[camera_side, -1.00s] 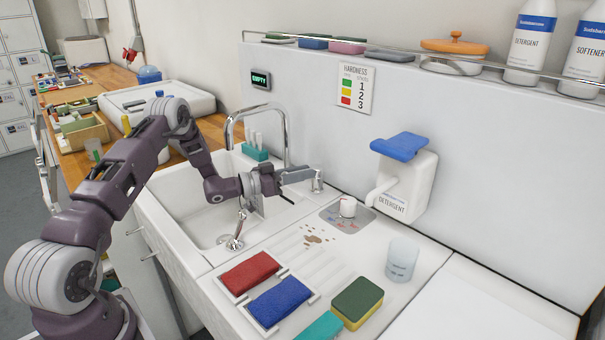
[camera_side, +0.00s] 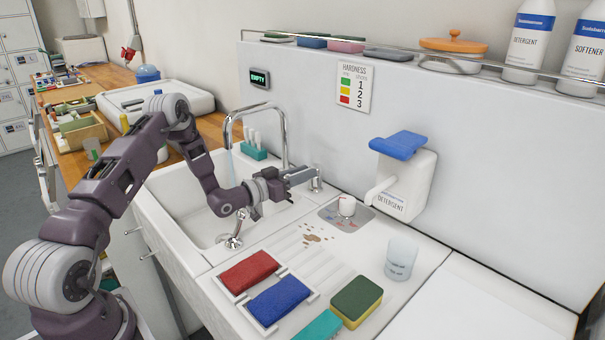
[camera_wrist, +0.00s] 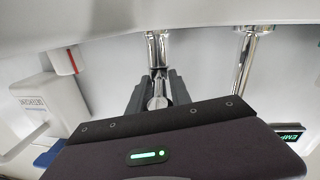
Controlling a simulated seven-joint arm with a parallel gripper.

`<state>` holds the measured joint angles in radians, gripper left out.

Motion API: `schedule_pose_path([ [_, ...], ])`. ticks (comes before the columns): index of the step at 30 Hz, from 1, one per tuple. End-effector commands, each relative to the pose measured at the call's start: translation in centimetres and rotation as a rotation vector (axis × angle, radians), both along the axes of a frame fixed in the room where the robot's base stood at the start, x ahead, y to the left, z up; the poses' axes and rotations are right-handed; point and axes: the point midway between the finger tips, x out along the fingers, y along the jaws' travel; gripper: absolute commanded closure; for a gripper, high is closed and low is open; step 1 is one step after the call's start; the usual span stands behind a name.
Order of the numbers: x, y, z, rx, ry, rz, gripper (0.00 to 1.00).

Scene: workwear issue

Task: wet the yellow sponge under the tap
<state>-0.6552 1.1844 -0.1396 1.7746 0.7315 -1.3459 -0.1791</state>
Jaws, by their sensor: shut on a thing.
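The yellow sponge (camera_side: 362,310), with a dark green top face, lies on the drainboard at the front right, away from my gripper. The chrome tap (camera_side: 284,125) arches over the sink, and a thin bluish stream of water (camera_side: 230,165) seems to fall from its spout. My gripper (camera_side: 308,176) is at the tap lever to the right of the spout. In the wrist view, my gripper (camera_wrist: 158,92) has its two dark fingers shut on the chrome tap lever (camera_wrist: 157,103). The side view hides most of the lever behind the fingers.
The white sink basin (camera_side: 190,232) lies below my arm. A red sponge (camera_side: 249,270), a blue sponge (camera_side: 278,301) and a teal cloth (camera_side: 320,326) are near the front. Brown spots mark the drainboard.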

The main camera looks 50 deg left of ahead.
Motion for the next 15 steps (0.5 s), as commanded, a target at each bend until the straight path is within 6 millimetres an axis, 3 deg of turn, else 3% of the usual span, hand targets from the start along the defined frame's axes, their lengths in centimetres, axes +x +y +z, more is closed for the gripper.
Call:
schedule_pose_path([
  [1, 0.0, -0.4, 0.0, -0.001, -0.001, -0.009, 1.00],
  [2, 0.0, -0.4, 0.0, -0.001, -0.001, -0.009, 0.71],
  [3, 0.0, -0.4, 0.0, -0.001, -0.001, -0.009, 0.64],
  [12, -0.1, -0.1, 0.0, -0.001, -0.001, -0.005, 0.62],
  [15, -1.3, 0.2, -0.1, -0.002, 0.003, -0.002, 0.62],
])
